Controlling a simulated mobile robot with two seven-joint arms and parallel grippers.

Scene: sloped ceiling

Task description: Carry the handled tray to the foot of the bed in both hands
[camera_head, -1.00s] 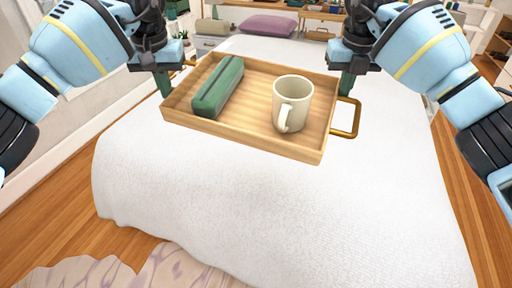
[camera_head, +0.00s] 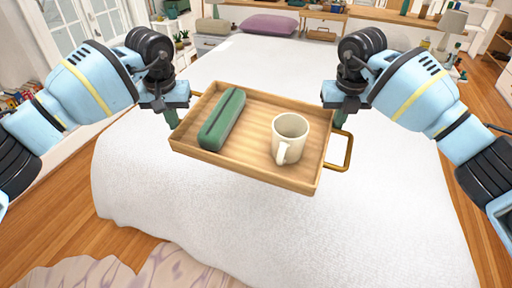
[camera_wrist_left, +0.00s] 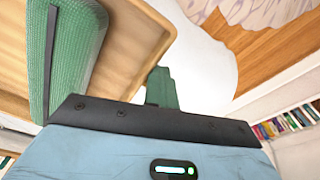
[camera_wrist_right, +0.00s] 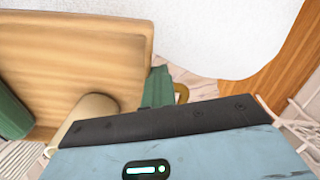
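The wooden handled tray (camera_head: 235,167) is over the near part of the white bed (camera_head: 250,230), close to level; I cannot tell whether its underside touches the bed. A green cloth-like case (camera_head: 221,120) and a cream mug (camera_head: 290,138) stand in it. My left gripper (camera_head: 170,117) is at the left handle, mostly hidden behind the gripper. My right gripper (camera_head: 341,116) is shut on the far part of the brass right handle (camera_head: 348,152). The left wrist view shows a green fingertip (camera_wrist_left: 160,88) beside the tray's edge; the right wrist view shows the tray (camera_wrist_right: 75,60) too.
The bed's near edge is clear, with a pinkish patterned rug (camera_head: 90,272) on the wooden floor (camera_head: 125,240) before it. A purple pillow (camera_head: 267,25) lies at the far end. Bookshelves stand at the left; a lamp (camera_head: 452,22) stands back right.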

